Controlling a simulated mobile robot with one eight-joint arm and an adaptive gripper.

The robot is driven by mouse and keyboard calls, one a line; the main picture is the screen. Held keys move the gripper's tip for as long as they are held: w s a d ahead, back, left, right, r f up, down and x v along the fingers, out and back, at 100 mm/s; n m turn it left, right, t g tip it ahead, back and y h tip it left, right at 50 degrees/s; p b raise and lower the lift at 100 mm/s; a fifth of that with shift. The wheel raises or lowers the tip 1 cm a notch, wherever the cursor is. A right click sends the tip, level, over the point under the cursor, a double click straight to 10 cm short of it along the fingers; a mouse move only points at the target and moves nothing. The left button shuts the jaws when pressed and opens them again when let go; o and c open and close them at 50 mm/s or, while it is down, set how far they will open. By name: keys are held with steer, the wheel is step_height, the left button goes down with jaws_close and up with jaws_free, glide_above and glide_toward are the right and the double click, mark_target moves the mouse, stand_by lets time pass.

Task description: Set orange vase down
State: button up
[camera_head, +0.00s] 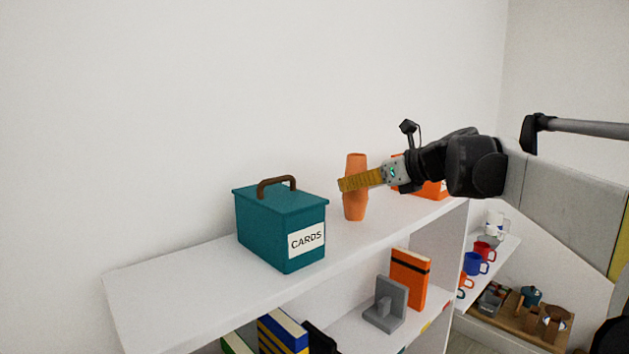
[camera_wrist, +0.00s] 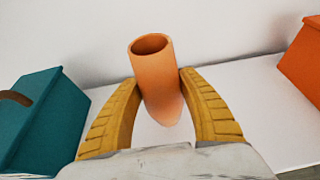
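The orange vase (camera_head: 356,205) is upright at the white shelf top (camera_head: 180,285), between a teal box and an orange box. Its base appears at the shelf surface; I cannot tell whether it touches. In the wrist view the vase (camera_wrist: 158,85) shows its open round mouth, and its lower end narrows between my fingers. My gripper (camera_head: 345,185) reaches in from the right, with yellow fingers on either side of the vase's middle. In the wrist view both fingertips of my gripper (camera_wrist: 158,78) meet the vase's sides, closed on it.
The teal box (camera_head: 265,230) labelled CARDS, with a brown handle, stands left of the vase. The orange box (camera_head: 432,190) is to the right, partly behind my arm. The shelf's left end is bare. Lower shelves hold books, a grey bookend (camera_head: 386,305) and mugs (camera_head: 475,264).

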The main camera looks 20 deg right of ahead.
steer(key=o, duration=0.3)
steer(key=shift+r, duration=0.2)
steer(key=b+v, duration=0.2)
steer(key=v, duration=1)
